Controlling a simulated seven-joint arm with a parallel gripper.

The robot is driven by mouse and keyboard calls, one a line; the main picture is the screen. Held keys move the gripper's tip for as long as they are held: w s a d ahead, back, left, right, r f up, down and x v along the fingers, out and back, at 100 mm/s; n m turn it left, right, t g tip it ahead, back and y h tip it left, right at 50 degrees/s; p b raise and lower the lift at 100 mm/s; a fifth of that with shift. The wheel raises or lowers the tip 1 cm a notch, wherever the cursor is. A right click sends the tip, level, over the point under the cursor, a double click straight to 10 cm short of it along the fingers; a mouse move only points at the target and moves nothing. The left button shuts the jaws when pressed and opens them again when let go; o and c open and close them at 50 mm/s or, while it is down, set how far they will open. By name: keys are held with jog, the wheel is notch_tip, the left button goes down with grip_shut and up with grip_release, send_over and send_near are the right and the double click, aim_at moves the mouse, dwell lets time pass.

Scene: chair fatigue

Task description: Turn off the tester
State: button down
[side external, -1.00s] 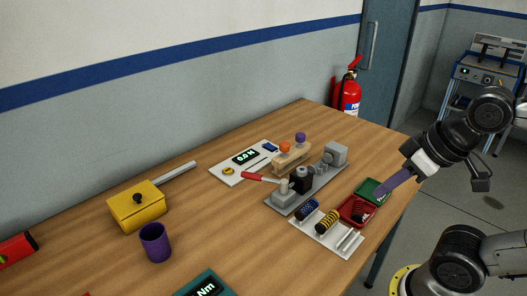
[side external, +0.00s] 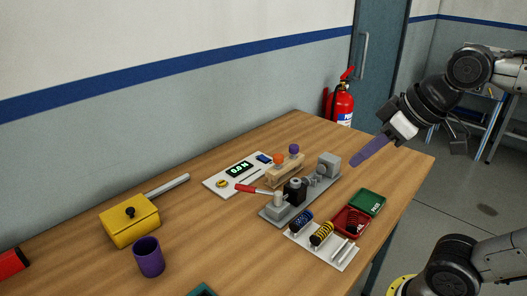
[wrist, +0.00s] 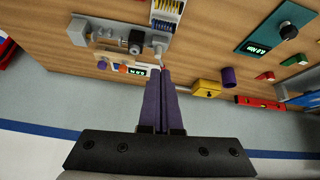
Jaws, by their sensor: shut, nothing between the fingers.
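The tester has a grey bench fixture (side external: 272,212) with a red-handled lever (side external: 250,189) and a grey end block (side external: 327,164). Behind it a white panel (side external: 218,184) carries a lit display (side external: 240,169) reading about 0.0 N. A small blue part (side external: 264,158), perhaps a switch, is at the panel's far right; its position is too small to tell. My gripper (side external: 353,164) is shut and empty, its purple fingers above and right of the end block in the side view, apart from it. In the wrist view my fingers (wrist: 162,72) partly cover the panel, and the fixture (wrist: 105,52) is left of them.
A wooden block (side external: 283,172) with orange and purple knobs stands between panel and fixture. A green tray (side external: 373,198), a red tray (side external: 340,224) and a white spring rack (side external: 335,254) sit in front. A yellow box (side external: 130,228) and purple cup (side external: 149,258) are left.

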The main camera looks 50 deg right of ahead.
jog(key=w+d+r, duration=0.2)
jog(key=w+r, duration=0.4)
jog(key=w, duration=0.6)
jog(key=m+g, duration=0.1)
jog(key=g, duration=0.2)
send_over(261, 156)
jog(key=s, duration=0.5)
notch_tip(261, 156, down, 14)
jog(key=shift+a+f, duration=0.1)
jog(key=shift+f, duration=0.05)
jog(key=x, duration=1.2)
jog(key=shift+f, duration=0.9)
